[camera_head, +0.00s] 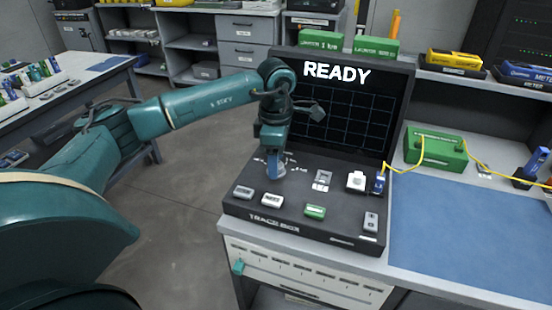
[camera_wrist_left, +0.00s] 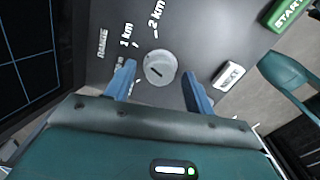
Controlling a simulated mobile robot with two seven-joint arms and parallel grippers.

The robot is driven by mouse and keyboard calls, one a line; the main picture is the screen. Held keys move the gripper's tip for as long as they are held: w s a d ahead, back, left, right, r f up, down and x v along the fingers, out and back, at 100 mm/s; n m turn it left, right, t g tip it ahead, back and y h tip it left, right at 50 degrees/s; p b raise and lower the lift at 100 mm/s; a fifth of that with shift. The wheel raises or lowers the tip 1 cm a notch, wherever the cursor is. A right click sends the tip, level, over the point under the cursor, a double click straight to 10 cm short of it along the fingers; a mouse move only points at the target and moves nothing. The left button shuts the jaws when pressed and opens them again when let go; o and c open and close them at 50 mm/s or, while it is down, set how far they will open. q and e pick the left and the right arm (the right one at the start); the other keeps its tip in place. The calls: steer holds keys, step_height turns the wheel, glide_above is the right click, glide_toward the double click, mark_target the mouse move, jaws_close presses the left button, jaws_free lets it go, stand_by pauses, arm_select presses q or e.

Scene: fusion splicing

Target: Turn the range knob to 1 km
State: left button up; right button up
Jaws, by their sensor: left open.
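The range knob (camera_wrist_left: 160,68) is a round grey dial on the dark panel of the trace box (camera_head: 262,212). In the left wrist view, labels reading RANGE, 1 km and 2 km lie beside it. The knob has a small dark mark, but I cannot tell which label it points at. My left gripper (camera_wrist_left: 158,70) is open, with one blue finger on each side of the knob and gaps visible between. My right gripper is not in view.
The box's screen (camera_head: 340,112) reads READY. A NEXT button (camera_wrist_left: 229,75) sits close to the right finger, with a green START button (camera_wrist_left: 287,12) beyond. A yellow cable runs from a blue connector (camera_head: 379,184) to a green case (camera_head: 436,152). A blue mat (camera_head: 470,235) lies right.

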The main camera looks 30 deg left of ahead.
arm_select(q)
step_height(320, 180, up, 13)
stand_by(0.3)
steer(key=shift+f, duration=0.1)
stand_by(0.4)
